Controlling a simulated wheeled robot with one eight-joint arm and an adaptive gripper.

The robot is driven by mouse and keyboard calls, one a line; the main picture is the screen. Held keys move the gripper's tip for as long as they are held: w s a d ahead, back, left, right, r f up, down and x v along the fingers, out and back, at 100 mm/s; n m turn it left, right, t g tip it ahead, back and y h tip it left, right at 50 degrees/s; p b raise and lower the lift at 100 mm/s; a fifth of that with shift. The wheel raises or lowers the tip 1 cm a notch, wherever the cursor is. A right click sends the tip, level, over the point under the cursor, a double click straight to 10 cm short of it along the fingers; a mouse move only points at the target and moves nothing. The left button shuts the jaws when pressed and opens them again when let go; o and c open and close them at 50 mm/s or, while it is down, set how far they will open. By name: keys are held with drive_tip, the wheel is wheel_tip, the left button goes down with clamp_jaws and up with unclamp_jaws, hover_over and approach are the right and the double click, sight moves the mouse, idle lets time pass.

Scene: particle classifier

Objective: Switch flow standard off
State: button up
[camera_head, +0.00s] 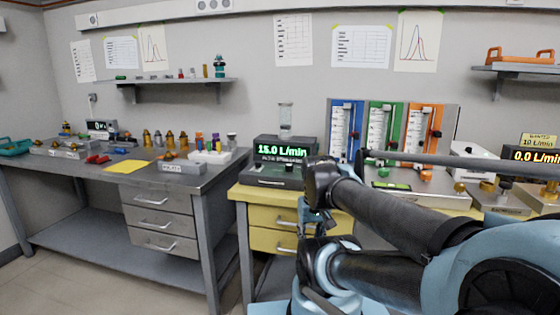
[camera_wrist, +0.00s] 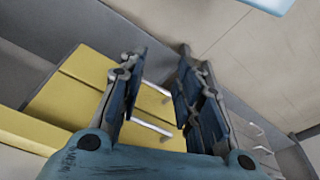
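A dark box with a lit green display reading 15.0 L/min (camera_head: 285,152) stands on the yellow-drawer bench, with a clear cylinder on top. It seems to be the flow standard; the small text under the reading is blurred. I cannot make out its switch. My gripper (camera_wrist: 163,60) is open and empty in the wrist view, its two fingers apart. It points down past yellow drawer fronts with metal handles. The flow standard is not in the wrist view. In the head view my arm reaches in from the right, its end in front of the bench, below and right of the flow standard.
The yellow drawers (camera_head: 270,218) are beneath the flow standard. Blue, green and orange flowmeter panels (camera_head: 385,130) stand behind my arm. Another display (camera_head: 536,156) reads 0.0 L/min at right. A grey bench (camera_head: 60,172) with small parts stands left. Floor shows between the benches.

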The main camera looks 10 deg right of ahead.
drive_tip(key=shift+m, duration=0.6)
drive_tip(key=w+r, duration=0.6)
drive_tip(key=w, duration=0.1)
drive_tip(key=w+a+r, duration=0.1)
drive_tip(key=w+r, duration=0.2)
drive_tip(key=shift+w+r, duration=0.25)
drive_tip(key=shift+r, duration=0.15)
clamp_jaws()
drive_tip(key=w+a+r+m, duration=0.1)
drive_tip(key=w+a+r, duration=0.3)
drive_tip(key=w, duration=0.6)
drive_tip(key=w+a+r+m+t+h, duration=0.1)
drive_tip(key=w+a+r, duration=0.3)
drive_tip(key=w, duration=0.6)
drive_tip(key=w+a+r+m, duration=0.1)
drive_tip(key=w+a+r, duration=0.3)
drive_tip(key=w, duration=0.6)
drive_tip(key=shift+w+a+r, duration=0.15)
